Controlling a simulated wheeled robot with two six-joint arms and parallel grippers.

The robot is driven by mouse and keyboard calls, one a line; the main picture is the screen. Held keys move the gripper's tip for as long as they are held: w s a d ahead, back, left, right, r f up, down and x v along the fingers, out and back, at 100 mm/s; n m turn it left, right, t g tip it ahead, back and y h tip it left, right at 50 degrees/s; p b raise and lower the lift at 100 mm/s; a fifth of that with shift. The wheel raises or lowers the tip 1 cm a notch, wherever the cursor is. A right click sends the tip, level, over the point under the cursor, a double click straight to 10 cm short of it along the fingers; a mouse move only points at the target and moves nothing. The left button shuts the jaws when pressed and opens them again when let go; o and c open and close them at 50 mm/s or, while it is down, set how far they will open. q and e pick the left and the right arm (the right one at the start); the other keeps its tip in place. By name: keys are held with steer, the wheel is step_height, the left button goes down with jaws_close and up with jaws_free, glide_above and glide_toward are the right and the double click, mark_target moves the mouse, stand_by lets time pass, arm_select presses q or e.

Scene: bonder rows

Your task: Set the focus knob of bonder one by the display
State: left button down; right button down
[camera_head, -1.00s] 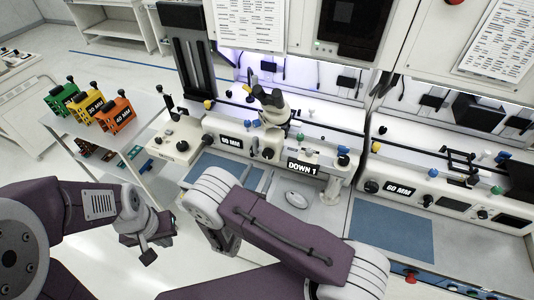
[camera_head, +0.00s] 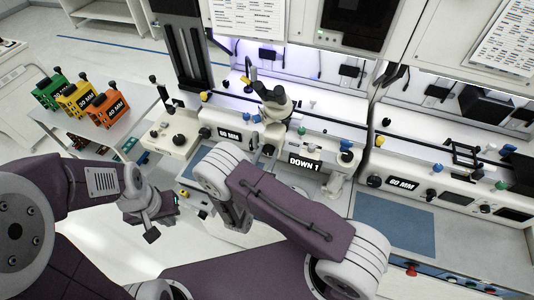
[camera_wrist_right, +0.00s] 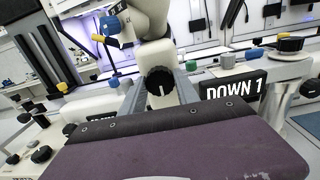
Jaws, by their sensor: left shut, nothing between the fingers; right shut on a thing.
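The bonder with the microscope (camera_head: 275,101) stands in the middle of the head view. Its display (camera_head: 305,163) reads "DOWN 1" and also shows in the right wrist view (camera_wrist_right: 235,88). The black focus knob (camera_wrist_right: 160,83) with a white mark sits below the microscope, left of the display; the mark points roughly downward. My right gripper (camera_wrist_right: 160,92) is shut on this knob, one finger on each side. In the head view, the right gripper is mostly hidden by my arm. My left gripper (camera_head: 152,234) is shut and empty, in front of the bench, away from the bonder.
Green (camera_head: 49,91), yellow (camera_head: 76,97) and orange (camera_head: 108,107) labelled blocks stand on a side cart at left. Small coloured knobs line the bonder's front.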

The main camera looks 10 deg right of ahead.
steer(key=shift+n, duration=0.3)
steer(key=shift+f+n+b, duration=0.1)
steer(key=shift+n+b, duration=0.25)
steer(key=shift+n, duration=2.75)
steer(key=shift+d+n, duration=0.1)
steer(key=shift+n, duration=0.2)
steer(key=c, duration=1.1)
jaws_free()
steer(key=shift+o, duration=1)
